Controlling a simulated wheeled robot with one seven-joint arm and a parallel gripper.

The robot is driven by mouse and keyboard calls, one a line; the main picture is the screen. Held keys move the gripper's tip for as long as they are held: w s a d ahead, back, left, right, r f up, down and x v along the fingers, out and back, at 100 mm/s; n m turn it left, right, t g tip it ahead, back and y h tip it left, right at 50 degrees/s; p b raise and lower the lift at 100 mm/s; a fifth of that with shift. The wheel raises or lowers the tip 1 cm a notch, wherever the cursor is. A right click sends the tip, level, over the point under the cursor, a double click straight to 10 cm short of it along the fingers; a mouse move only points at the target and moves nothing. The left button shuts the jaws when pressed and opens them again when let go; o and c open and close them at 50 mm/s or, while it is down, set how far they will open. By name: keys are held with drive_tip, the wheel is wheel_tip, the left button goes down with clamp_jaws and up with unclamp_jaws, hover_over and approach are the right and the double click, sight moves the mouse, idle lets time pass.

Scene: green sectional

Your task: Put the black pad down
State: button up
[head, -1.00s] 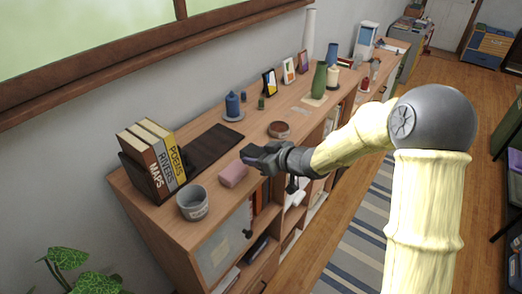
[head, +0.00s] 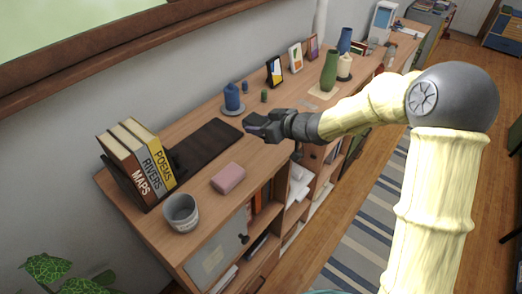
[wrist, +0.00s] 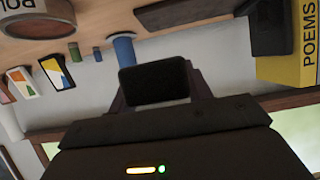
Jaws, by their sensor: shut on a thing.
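My gripper (head: 256,127) is above the long wooden cabinet top (head: 188,184), right of the dark brown mat (head: 208,147) and in front of the blue candle. In the wrist view, which looks upside down, the black pad (wrist: 155,82) is a small dark rounded slab between the fingers. My gripper is shut on it. In the head view the pad is hard to tell from the dark fingers. The gap between pad and cabinet top cannot be judged exactly.
A pink block (head: 228,178) and a grey cup (head: 182,212) stand near the front edge. Books (head: 140,165) stand at the left. A blue candle (head: 233,97), picture frames (head: 276,72) and a green vase (head: 329,71) stand further back. Bare wood surrounds the pink block.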

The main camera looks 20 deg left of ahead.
drive_tip(key=shift+s, duration=0.1)
drive_tip(key=shift+f+p, duration=0.35)
drive_tip(key=shift+f, duration=2.75)
drive_tip(key=shift+f+p, duration=0.5)
drive_tip(key=shift+f, duration=1.4)
drive_tip(key=shift+f, duration=0.2)
drive_tip(key=o, duration=1.1)
drive_tip(key=shift+r, duration=0.1)
